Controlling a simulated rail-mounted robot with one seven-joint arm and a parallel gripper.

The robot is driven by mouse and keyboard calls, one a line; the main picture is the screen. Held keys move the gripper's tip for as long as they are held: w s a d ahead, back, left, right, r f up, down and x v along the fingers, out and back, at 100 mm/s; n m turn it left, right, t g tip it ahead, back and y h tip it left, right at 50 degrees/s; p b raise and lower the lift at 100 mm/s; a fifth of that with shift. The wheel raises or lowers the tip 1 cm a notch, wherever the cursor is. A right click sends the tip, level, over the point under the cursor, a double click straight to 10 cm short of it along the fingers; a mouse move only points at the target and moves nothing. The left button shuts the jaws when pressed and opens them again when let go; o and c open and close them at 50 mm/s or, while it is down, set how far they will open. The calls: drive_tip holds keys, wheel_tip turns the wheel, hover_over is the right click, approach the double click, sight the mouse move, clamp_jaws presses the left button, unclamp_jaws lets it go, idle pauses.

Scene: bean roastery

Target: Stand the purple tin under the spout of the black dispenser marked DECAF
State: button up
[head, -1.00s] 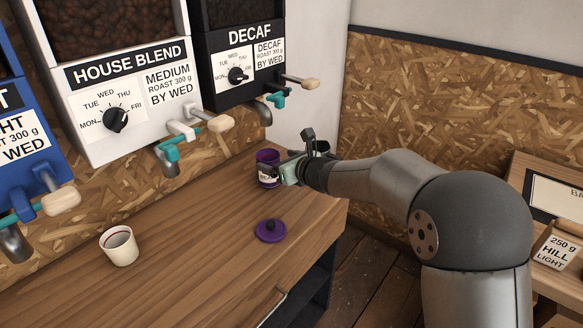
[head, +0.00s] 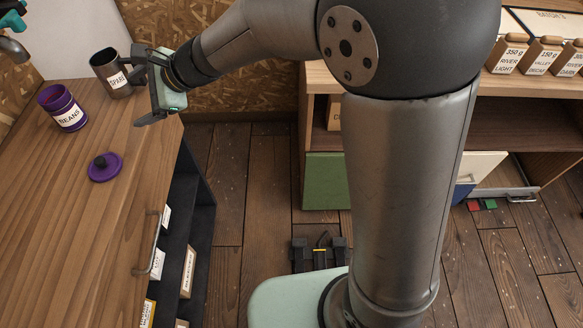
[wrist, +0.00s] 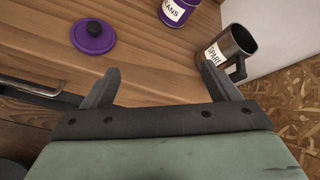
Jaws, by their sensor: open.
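The purple tin (head: 62,108), labelled BEANS, stands upright and open on the wooden counter; it also shows at the top of the wrist view (wrist: 178,10). Its purple lid with a black knob (head: 105,166) lies apart on the counter. My gripper (head: 141,85) is open and empty, to the right of the tin at the counter's right end, not touching it. A grey metal spout (head: 12,47) with a teal tap above it shows at the upper left edge. The DECAF marking is out of view now, and I cannot tell how the tin lines up with the spout.
A dark mug labelled SPARE (head: 113,75) stands behind the tin, close to my gripper; its handle side faces the gripper in the wrist view. A drawer handle (head: 148,243) juts from the counter front. Shelves with labelled packets (head: 507,52) stand at the right.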

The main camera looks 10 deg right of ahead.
drive_tip(key=s+d+f+n+g+h, duration=0.1)
drive_tip(key=s+d+f+n+h, duration=0.2)
drive_tip(key=d, duration=0.9)
drive_tip(key=s+d+f+n+g+h, duration=0.1)
drive_tip(key=s+d+n+h, duration=0.3)
drive_tip(key=s+d, duration=0.6)
drive_tip(key=s+d+f+n+h, duration=0.4)
drive_tip(key=s+d+n, duration=0.3)
drive_tip(key=d, duration=0.8)
drive_tip(key=shift+d+f+g, duration=0.15)
drive_tip(key=shift+f+g, duration=0.2)
drive_tip(key=shift+g, duration=0.05)
